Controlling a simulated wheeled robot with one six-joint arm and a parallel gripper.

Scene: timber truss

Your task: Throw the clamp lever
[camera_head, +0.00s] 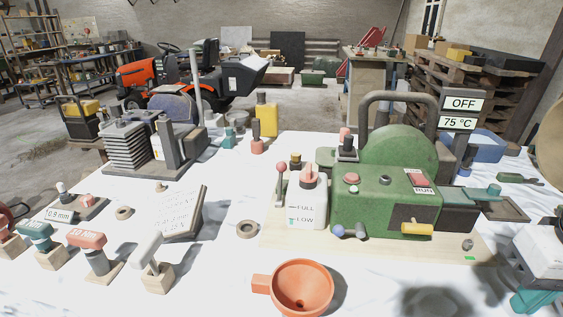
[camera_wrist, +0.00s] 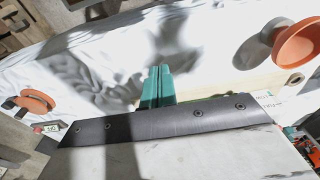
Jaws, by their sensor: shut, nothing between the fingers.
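No part is marked as the clamp lever, so I cannot tell which handle it is. The green machine (camera_head: 385,212) stands on a pale board. A red-knobbed lever (camera_head: 281,170) stands upright at its left, beside a white tank (camera_head: 306,205). A yellow handle (camera_head: 417,229) and a blue-grey handle (camera_head: 347,231) are low on its front. A teal-ended part (camera_head: 489,192) is at its right end. My gripper (camera_head: 530,303) is at the lower right, apart from the machine. In the wrist view its teal fingers (camera_wrist: 157,85) are together and empty.
An orange funnel (camera_head: 303,287) lies at the front, also in the wrist view (camera_wrist: 300,42). A ring (camera_head: 247,229) and a tilted note board (camera_head: 183,212) lie left of the machine. Several small handled blocks line the front left.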

